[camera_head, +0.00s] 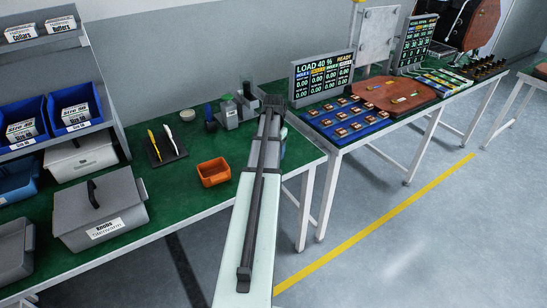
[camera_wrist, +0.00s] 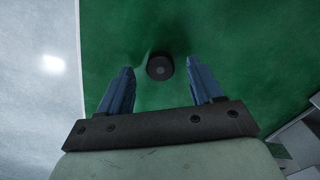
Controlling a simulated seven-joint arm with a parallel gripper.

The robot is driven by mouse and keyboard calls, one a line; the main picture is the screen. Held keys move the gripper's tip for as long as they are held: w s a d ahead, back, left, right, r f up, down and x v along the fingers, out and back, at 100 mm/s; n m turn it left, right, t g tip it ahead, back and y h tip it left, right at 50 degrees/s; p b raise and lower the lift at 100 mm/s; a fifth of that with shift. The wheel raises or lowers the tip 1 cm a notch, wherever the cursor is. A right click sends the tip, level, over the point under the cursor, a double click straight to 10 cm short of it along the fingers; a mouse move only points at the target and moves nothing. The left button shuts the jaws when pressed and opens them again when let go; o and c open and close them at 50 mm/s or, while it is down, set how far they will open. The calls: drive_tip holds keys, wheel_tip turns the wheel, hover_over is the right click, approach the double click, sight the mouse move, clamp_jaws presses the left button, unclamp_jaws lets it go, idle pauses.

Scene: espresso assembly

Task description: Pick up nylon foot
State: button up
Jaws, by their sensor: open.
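The nylon foot, a small round black piece with a lighter grey centre (camera_wrist: 160,68), lies on the green bench top (camera_wrist: 150,22) in the wrist view. My gripper (camera_wrist: 160,65) is open, with one blue finger on each side of the foot. There is clear green surface between each finger and the foot, and nothing is gripped. I cannot tell the exact height of the fingertips above the bench. In the head view my own arm covers this spot, so the foot does not show there.
An orange bin (camera_head: 214,172) stands left of my arm. Behind it lie a dark mat (camera_head: 174,154) with a yellow and a white tool, and grey fixtures (camera_head: 230,113). Grey lidded boxes (camera_head: 101,213) fill the left. The bench edge (camera_wrist: 80,60) is close on the left in the wrist view.

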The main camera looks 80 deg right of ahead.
drive_tip(key=shift+f, duration=0.55)
drive_tip(key=c, duration=1.1)
drive_tip(key=w+d+r, duration=0.1)
drive_tip(key=w+r, duration=0.1)
drive_tip(key=r, duration=0.5)
drive_tip(key=w+d+r, duration=0.1)
drive_tip(key=w+r, duration=0.2)
drive_tip(key=r, duration=0.3)
drive_tip(key=w+d+r, duration=0.6)
drive_tip(key=d+r, duration=0.3)
drive_tip(key=d, duration=0.2)
drive_tip(key=w+d+r+n, duration=0.1)
drive_tip(key=w+d+r, duration=0.5)
drive_tip(key=d, duration=0.5)
wheel_tip(320, 180, up, 3)
drive_tip(key=shift+w+d+f, duration=0.15)
drive_tip(key=shift+w, duration=0.05)
